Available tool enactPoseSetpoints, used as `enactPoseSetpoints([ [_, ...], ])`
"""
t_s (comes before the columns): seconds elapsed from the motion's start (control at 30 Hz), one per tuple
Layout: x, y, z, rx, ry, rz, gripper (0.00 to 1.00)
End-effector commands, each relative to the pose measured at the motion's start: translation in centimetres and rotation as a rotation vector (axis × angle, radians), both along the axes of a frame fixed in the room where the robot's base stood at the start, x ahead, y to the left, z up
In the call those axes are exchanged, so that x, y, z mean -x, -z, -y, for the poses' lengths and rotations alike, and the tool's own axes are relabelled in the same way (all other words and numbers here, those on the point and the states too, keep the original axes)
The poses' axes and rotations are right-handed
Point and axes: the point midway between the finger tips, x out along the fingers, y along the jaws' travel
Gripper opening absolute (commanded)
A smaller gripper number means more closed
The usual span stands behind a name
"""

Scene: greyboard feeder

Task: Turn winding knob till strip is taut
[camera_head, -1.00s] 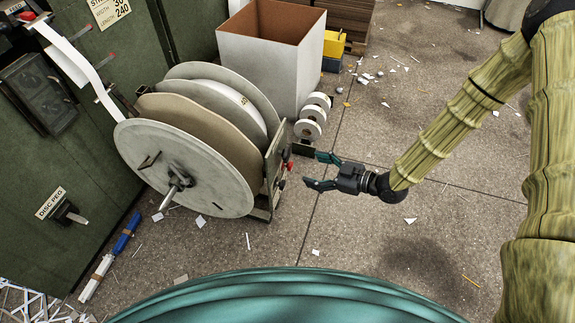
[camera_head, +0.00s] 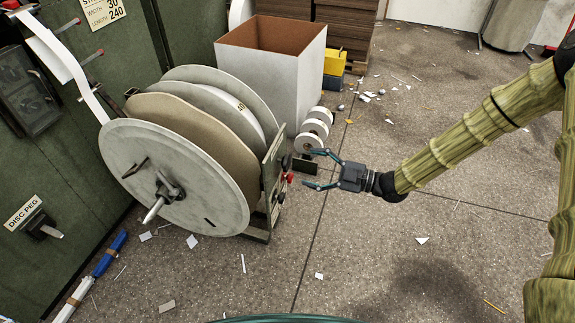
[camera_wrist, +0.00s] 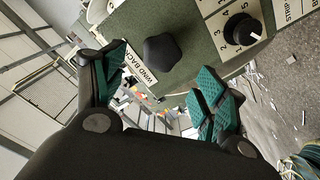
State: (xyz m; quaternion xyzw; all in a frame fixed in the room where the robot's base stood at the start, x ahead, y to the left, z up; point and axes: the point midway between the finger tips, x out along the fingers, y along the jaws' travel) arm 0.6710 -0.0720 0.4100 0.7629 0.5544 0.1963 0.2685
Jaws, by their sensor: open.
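The wrist view shows a black lobed knob (camera_wrist: 167,52) on a green panel, beside a "WIND BACK" label (camera_wrist: 137,68). My gripper (camera_wrist: 160,88) is open, with one teal-padded finger left of the knob and one below right; neither visibly touches it. In the head view, my gripper (camera_head: 312,169) faces the panel (camera_head: 272,175) on the right side of a large reel (camera_head: 130,190). The knob is too small there to identify surely. A white strip (camera_head: 68,68) curves down from the green machine towards the reel; its far end is hidden.
A numbered dial (camera_wrist: 240,30) sits right of the knob. Small white rolls (camera_head: 314,130) and an open white box (camera_head: 290,85) stand behind the reel. A yellow box (camera_head: 334,65) is farther back.

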Motion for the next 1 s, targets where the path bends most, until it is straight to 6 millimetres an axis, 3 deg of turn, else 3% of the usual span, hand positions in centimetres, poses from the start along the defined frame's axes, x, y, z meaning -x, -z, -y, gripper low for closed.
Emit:
enactPoseSetpoints([
  [0.3,-1.6,0.4,-4.9,0.001,-0.001,0.0,0.72],
  [0.5,-2.2,0.2,-6.8,0.0,0.0,0.0,0.72],
  [0.93,-2.4,0.1,-7.4,0.001,0.001,-0.001,0.72],
  [1.0,-2.4,0.1,-7.4,0.001,0.001,-0.001,0.59],
])
